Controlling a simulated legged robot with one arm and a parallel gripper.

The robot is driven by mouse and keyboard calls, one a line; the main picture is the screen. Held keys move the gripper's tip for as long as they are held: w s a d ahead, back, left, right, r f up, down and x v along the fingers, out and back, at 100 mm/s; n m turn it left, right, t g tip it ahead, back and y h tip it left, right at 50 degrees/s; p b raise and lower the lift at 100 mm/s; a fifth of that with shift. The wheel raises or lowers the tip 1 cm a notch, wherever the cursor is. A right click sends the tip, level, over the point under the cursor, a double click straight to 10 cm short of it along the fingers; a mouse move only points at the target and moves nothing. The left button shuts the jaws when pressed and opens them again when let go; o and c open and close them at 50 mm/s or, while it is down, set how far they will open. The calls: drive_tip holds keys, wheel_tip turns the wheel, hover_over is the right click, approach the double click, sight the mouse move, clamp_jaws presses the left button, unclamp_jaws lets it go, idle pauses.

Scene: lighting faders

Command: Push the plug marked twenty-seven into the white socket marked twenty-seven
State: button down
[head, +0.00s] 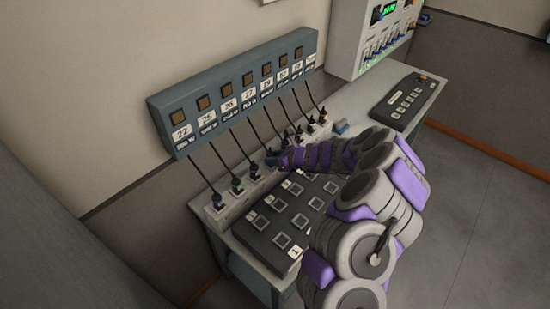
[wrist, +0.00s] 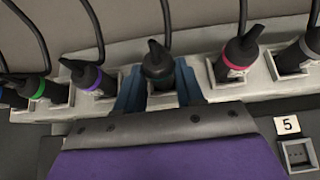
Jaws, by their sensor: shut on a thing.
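A dark plug (wrist: 158,66) stands between the blue fingers of my gripper (wrist: 160,92) in the middle of the wrist view. My gripper is shut on it. The plug is over a white socket (wrist: 161,101), its lower end at the opening; I cannot tell how deep it sits. In the head view my gripper (head: 274,158) is at the socket row, and it mostly hides this plug. A cord runs up from there towards the panel label marked 27 (head: 249,97). No number on the plug or socket is readable.
Plugs with a purple ring (wrist: 88,75) and a green ring (wrist: 35,88) stand to the left, and one with a pink ring (wrist: 238,55) close on the right. Cords hang from the grey panel (head: 235,85). A dark pad board (head: 290,212) lies in front of the sockets.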

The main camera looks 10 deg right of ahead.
drive_tip(key=shift+s+f, duration=0.15)
drive_tip(key=shift+f, duration=0.15)
drive_tip(key=c, duration=0.9)
unclamp_jaws()
drive_tip(key=shift+o, duration=1.4)
drive_tip(key=shift+r, duration=0.1)
drive_tip(key=p+v, duration=0.3)
drive_tip(key=v, duration=1.4)
drive_tip(key=shift+r+p, duration=0.2)
drive_tip(key=shift+p, duration=0.2)
